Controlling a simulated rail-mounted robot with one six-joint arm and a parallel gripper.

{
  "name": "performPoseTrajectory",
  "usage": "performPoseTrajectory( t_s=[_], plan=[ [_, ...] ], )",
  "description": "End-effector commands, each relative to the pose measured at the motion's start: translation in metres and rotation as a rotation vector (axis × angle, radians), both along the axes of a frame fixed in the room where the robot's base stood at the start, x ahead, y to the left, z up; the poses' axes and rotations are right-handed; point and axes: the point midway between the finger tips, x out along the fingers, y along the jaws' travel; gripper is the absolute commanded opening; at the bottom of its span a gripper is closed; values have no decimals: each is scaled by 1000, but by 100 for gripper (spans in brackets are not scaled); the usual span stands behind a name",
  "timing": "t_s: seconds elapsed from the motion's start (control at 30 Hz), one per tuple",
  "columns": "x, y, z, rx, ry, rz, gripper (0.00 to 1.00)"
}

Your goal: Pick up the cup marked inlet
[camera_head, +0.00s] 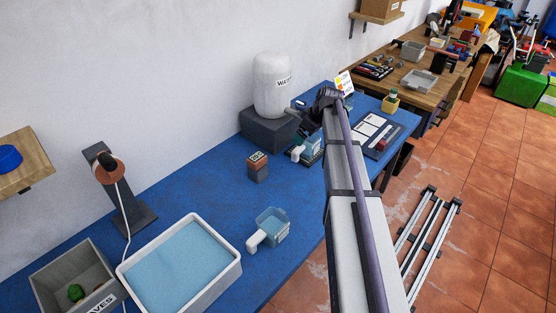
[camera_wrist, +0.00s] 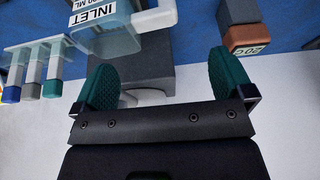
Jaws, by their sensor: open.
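The cup marked INLET (camera_wrist: 100,28) is at the upper left of the wrist view, clear bluish with a white label. Its white handle (camera_wrist: 156,17) points right, toward the space ahead of my fingers. A bluish cup with a white handle (camera_head: 297,152) stands near my arm's end in the head view and appears to be the same one; its label is not readable there. My gripper (camera_wrist: 167,84) is open, with two green pads apart and nothing between them. A second bluish cup (camera_head: 273,225) with a white handle stands nearer the front; its label is not legible.
A white water tank (camera_head: 272,85) sits on a dark grey stand (camera_head: 268,132) at the wall. A white basin (camera_head: 228,272) and a grey bin (camera_head: 52,270) are at front left.

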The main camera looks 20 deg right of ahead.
Motion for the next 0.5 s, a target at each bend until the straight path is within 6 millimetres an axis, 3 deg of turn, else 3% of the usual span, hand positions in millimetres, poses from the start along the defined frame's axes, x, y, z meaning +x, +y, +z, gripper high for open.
performPoseTrajectory(
  t_s=[0.17,0.4,0.5],
  plan=[
    [-1,1,-2,-20,-15,52,99],
    [11,10,-47,-20,-13,53,99],
    [15,13,-56,-20,-12,52,99]
  ],
)
